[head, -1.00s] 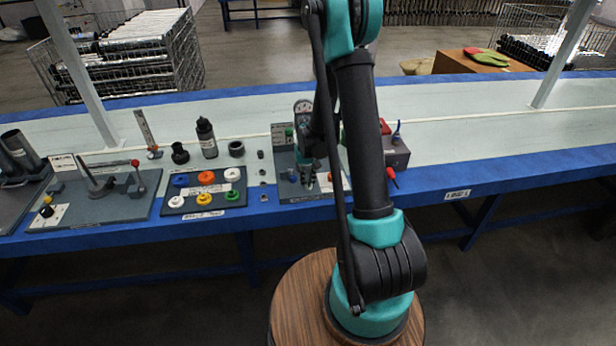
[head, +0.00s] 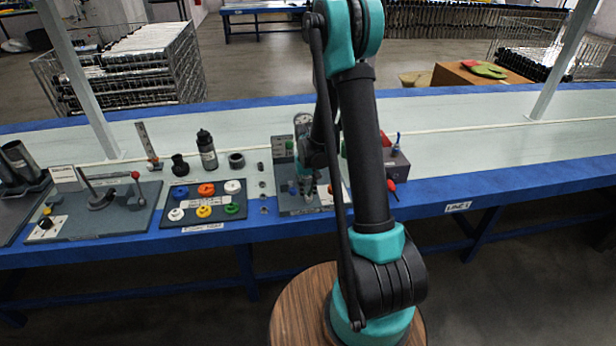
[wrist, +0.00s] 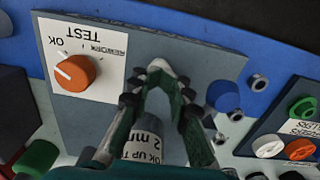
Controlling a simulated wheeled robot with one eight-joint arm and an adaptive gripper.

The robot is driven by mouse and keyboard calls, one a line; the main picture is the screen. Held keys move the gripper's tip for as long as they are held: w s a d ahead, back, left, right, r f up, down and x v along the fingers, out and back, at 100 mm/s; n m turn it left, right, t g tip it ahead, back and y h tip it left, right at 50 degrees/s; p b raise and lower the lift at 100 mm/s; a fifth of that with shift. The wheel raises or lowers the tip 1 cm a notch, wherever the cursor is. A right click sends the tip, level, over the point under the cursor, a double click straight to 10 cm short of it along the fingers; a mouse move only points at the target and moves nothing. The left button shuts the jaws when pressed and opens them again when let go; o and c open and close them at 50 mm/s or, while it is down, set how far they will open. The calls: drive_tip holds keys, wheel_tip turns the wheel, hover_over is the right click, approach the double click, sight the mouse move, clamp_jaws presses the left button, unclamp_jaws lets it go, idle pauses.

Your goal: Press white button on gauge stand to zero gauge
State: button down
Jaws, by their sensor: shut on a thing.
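The grey gauge stand (head: 287,208) is on the bench behind my arm in the head view. A round dial gauge (head: 302,120) shows at its upright, partly hidden by my arm. In the wrist view its plate (wrist: 215,60) carries a white TEST label with an orange knob (wrist: 74,73) and a blue round part (wrist: 222,95). My gripper (wrist: 158,72) is low over this plate, its fingertips close together.
A board with coloured rings (head: 204,204) is left of the stand, with several small nuts between. A lever fixture (head: 100,205) stands farther left, and a black bottle (head: 207,150) behind the board. A grey box (head: 395,165) with a red handle is close on the right. The bench farther right is clear.

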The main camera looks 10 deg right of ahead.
wheel_tip(320, 180, up, 13)
drive_tip(key=shift+r, duration=0.15)
idle(0.4)
drive_tip(key=shift+s, duration=0.15)
idle(0.8)
drive_tip(key=s+d+t, duration=0.2)
drive_tip(key=s, duration=0.9)
drive_tip(key=s+d+t, duration=0.2)
drive_tip(key=s, duration=1)
drive_tip(key=shift+d+r, duration=0.1)
